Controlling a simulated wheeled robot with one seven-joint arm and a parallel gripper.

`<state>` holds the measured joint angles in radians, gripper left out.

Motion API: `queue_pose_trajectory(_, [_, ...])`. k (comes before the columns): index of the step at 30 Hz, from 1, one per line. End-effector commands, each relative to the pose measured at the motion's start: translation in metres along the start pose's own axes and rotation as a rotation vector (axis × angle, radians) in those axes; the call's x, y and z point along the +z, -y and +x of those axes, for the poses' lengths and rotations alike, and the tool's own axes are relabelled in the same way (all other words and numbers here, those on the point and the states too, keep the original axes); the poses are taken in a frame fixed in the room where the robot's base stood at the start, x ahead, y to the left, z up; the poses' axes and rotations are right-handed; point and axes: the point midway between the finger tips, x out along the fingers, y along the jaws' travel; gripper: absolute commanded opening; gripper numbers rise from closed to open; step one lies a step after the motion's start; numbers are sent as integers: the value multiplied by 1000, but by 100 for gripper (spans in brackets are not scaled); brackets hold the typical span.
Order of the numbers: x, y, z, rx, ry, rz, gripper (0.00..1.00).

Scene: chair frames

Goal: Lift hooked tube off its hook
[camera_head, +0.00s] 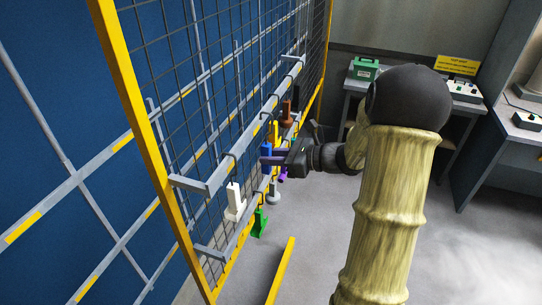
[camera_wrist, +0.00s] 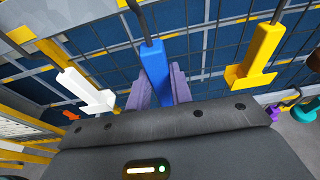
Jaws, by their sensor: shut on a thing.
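A blue hooked tube (camera_head: 266,149) hangs at the rail of the wire mesh rack, and it also shows in the wrist view (camera_wrist: 154,62). A dark hook (camera_wrist: 143,20) rises from its top towards the rail. My gripper (camera_wrist: 160,88) has its two purple fingers on either side of the tube and is shut on it. The tube's lower end is hidden behind the gripper body in the wrist view. In the head view my gripper (camera_head: 267,160) reaches in from the right. I cannot tell whether the hook still bears on the rail.
A white hooked piece (camera_wrist: 85,92) hangs left of the blue tube and a yellow one (camera_wrist: 258,55) hangs right. A green piece (camera_head: 260,222) and a brown piece (camera_head: 287,112) hang nearby. A grey rail (camera_head: 235,148) runs along the mesh. The floor to the right is open.

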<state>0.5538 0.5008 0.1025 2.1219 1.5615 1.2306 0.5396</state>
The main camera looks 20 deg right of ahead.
Motion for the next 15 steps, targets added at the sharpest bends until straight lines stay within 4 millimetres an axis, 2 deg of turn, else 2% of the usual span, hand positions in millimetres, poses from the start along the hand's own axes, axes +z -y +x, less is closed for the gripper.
queue_pose_trajectory(8, [1,0,-1,-1,1,-1,0])
queue_pose_trajectory(15, [0,1,-14,-2,0,-1,0])
